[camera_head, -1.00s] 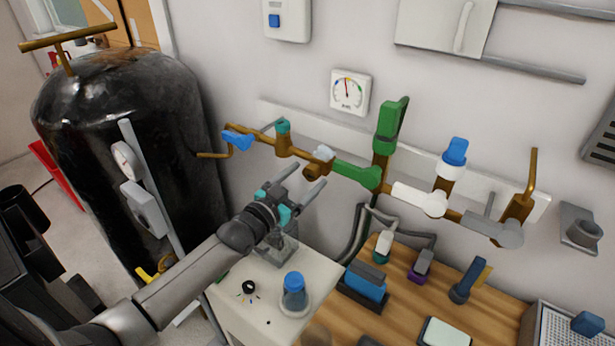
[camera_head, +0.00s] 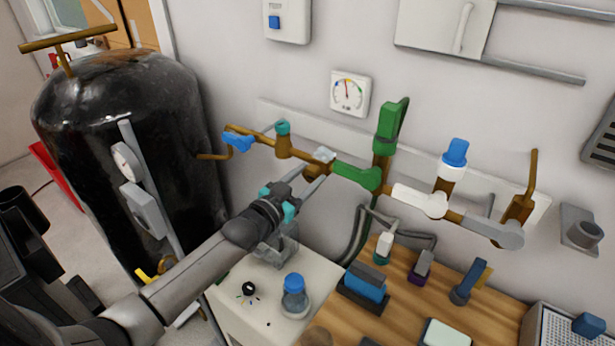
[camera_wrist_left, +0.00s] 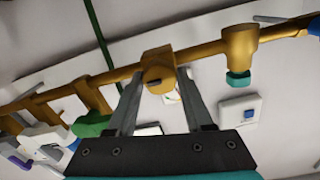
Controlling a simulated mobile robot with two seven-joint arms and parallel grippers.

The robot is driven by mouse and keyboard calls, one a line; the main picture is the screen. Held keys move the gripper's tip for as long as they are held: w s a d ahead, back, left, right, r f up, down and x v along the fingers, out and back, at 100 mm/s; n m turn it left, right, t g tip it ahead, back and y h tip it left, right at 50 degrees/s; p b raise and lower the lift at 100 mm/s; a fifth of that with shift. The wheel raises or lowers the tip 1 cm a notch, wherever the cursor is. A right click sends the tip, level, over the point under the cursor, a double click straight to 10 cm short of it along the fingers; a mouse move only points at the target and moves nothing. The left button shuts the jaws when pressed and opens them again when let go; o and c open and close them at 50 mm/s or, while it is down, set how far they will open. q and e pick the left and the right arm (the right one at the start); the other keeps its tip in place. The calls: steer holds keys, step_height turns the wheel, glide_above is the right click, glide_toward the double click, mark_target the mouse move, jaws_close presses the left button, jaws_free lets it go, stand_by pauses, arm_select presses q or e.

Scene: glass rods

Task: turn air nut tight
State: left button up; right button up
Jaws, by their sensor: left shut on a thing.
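A brass pipe (camera_head: 262,137) with fittings runs along the wall. A brass nut (camera_wrist_left: 158,79) sticks out from the pipe in the left wrist view; it is the likely air nut. In the head view the nut (camera_head: 316,170) is partly covered by my fingers. My left gripper (camera_head: 312,178) reaches up to it from the lower left. In the left wrist view its two fingers (camera_wrist_left: 160,82) lie one on each side of the nut, shut on it. A pale lever (camera_head: 324,154) sits just above the nut. My right gripper is not in view.
Green (camera_head: 357,176) and white (camera_head: 420,200) valve parts sit to the right on the pipe. A blue lever (camera_head: 238,141) is at the left. A black tank (camera_head: 90,105) stands left. A blue-capped jar (camera_head: 295,297) stands on the white cabinet below.

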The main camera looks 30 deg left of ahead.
arm_select(q)
jaws_close()
steer(key=shift+m, duration=0.4)
steer(key=shift+m+p, duration=0.55)
steer(key=shift+m, duration=0.55)
steer(key=m, duration=0.2)
steer(key=shift+m+p, duration=0.3)
steer(key=m, duration=0.2)
steer(key=shift+m, duration=0.3)
steer(key=shift+f+m, duration=0.1)
steer(key=shift+m, duration=1.5)
steer(key=shift+d, duration=0.1)
